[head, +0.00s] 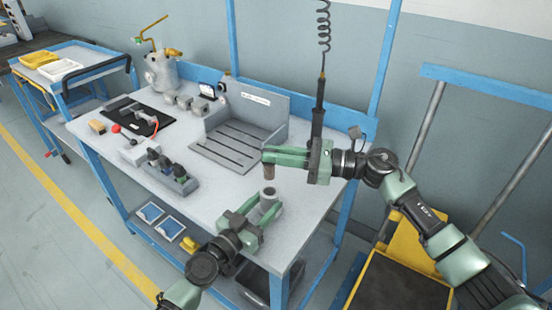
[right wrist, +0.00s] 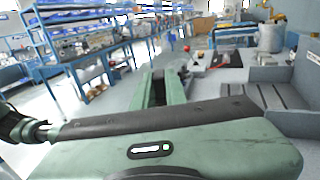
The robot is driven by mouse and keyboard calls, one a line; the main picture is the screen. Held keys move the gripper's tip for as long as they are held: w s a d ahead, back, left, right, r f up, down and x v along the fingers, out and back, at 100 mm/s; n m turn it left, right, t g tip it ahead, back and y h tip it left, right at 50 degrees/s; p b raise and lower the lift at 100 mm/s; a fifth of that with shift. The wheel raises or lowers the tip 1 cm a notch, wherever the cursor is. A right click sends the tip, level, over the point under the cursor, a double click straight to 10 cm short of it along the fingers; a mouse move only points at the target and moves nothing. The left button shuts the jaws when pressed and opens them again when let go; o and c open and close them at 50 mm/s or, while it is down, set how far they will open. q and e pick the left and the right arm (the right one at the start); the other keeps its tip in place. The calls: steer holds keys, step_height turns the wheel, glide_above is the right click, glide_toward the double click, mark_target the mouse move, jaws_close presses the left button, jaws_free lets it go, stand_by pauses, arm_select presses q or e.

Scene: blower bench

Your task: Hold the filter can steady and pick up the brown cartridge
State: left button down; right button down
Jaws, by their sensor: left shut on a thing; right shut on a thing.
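The filter can (head: 268,194) is a grey, open-topped cylinder standing near the front right of the bench in the head view. My left gripper (head: 264,208) is shut on it from the front, one finger on each side. The brown cartridge (head: 268,173) is a small cylinder hanging upright below the fingertips of my right gripper (head: 268,156), which is shut on its top. The cartridge is above the can and appears clear of its mouth. In the right wrist view a large green finger (right wrist: 165,150) fills the foreground, and the cartridge cannot be made out.
A grey slotted fixture (head: 240,143) stands behind the grippers. A black tool (head: 318,110) hangs on a coiled cord by my right gripper. A black mat (head: 140,119) lies at the back left. The front-middle bench top is clear.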

arm_select(q)
steer(key=c, duration=0.7)
jaws_free()
steer(key=shift+o, duration=0.2)
steer(key=shift+s+a, duration=0.1)
steer(key=v, duration=1)
steer(key=shift+s, duration=0.1)
steer(key=shift+v, duration=0.85)
